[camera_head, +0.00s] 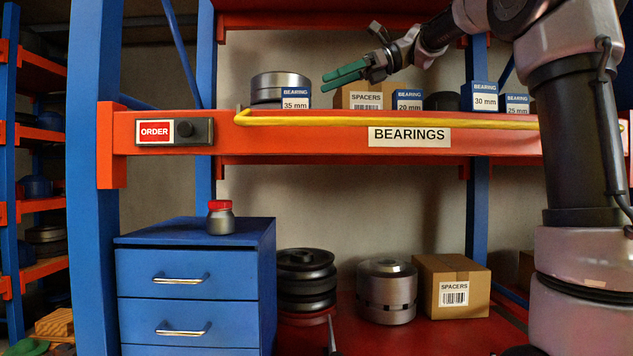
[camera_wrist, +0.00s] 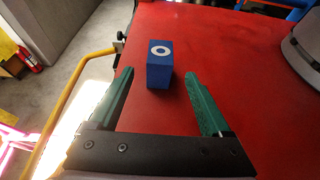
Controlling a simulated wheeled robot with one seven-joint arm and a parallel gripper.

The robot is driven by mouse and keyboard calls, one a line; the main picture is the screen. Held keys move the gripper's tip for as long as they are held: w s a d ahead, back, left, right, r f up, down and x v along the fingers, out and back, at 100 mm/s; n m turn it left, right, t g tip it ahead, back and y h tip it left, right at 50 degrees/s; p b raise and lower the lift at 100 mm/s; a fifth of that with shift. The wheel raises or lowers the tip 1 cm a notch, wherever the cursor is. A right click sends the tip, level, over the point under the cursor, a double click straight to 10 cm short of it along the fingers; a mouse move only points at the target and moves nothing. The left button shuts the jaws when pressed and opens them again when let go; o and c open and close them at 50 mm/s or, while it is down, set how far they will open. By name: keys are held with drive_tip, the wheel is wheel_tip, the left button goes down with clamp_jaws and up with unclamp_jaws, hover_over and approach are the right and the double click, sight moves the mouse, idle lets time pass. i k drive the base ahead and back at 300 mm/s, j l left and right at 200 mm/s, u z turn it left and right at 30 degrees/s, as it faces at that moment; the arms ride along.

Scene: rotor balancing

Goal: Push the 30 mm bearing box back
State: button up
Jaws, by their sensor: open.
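The blue and white 30 mm bearing box (camera_head: 485,98) stands upright on the orange bearings shelf (camera_head: 300,133), right of centre in the head view. My gripper (camera_head: 325,82) is open with green fingers, above the shelf well to the left of that box, pointing left. In the wrist view my gripper (camera_wrist: 159,73) is also open and empty. A blue box with a white ring on top (camera_wrist: 160,65) stands on the red surface ahead, between the finger lines. Its label is hidden there; by position it seems to be the 35 mm box (camera_head: 295,98).
A yellow rail (camera_head: 390,123) runs along the shelf front. The 20 mm box (camera_head: 409,100), 25 mm box (camera_head: 517,103) and a spacers carton (camera_head: 362,97) stand on the shelf. A metal cylinder (camera_head: 278,83) is behind the 35 mm box.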

sight(476, 96)
drive_tip(key=k, duration=1)
